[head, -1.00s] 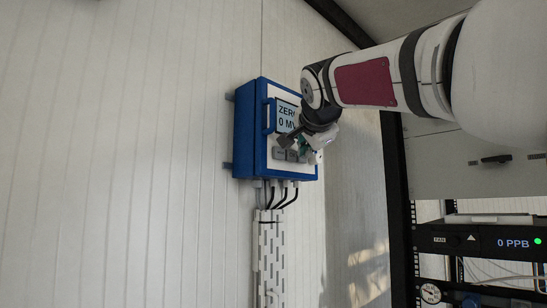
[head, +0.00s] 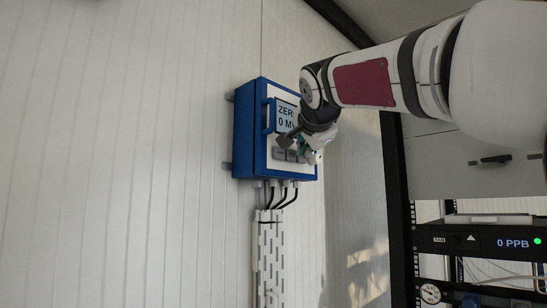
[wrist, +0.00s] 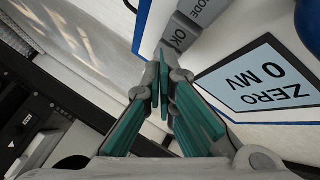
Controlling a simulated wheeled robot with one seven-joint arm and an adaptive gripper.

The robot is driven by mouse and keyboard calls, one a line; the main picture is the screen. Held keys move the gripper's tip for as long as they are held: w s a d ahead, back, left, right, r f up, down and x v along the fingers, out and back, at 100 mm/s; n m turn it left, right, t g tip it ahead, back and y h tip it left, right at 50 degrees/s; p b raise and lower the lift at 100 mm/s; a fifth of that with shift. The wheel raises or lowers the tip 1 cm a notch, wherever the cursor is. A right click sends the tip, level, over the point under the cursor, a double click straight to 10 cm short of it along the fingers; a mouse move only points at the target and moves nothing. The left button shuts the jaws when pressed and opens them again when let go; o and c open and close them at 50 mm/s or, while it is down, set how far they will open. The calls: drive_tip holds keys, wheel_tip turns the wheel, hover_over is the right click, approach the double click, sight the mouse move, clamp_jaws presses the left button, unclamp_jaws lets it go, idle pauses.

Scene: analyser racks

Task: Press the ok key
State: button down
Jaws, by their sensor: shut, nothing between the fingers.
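The ok key (wrist: 180,38) is a grey key with dark "OK" lettering on a white panel in the wrist view. My gripper (wrist: 161,62) has its fingers shut together with nothing between them. The tips are at the near end of the ok key; I cannot tell whether they touch it. In the head view my gripper (head: 298,143) is in front of the blue wall box (head: 247,130), at its row of grey keys, and hides some of them. The ok key cannot be singled out there.
The "MODE" key (wrist: 203,10) is beside the ok key. The screen (wrist: 262,78) reads "ZERO 0 MV". A blue handle (head: 269,116) sticks out from the box. Black cables (head: 283,195) run below it. A rack (head: 470,241) stands at the right. The left wall is bare.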

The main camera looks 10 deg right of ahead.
drive_tip(key=shift+w+a, duration=0.2)
drive_tip(key=shift+w, duration=0.15)
drive_tip(key=shift+w+a+b, duration=0.3)
drive_tip(key=shift+w+a, duration=0.1)
drive_tip(key=shift+w, duration=0.1)
idle(1.0)
drive_tip(key=shift+s+d, duration=0.1)
drive_tip(key=shift+s, duration=0.05)
drive_tip(key=shift+s+d, duration=0.55)
drive_tip(key=shift+s, duration=0.2)
drive_tip(key=s+d, duration=0.3)
drive_tip(key=s, duration=0.1)
drive_tip(key=shift+s+d, duration=0.3)
drive_tip(key=shift+s, duration=0.1)
drive_tip(key=shift+f, duration=0.15)
idle(0.7)
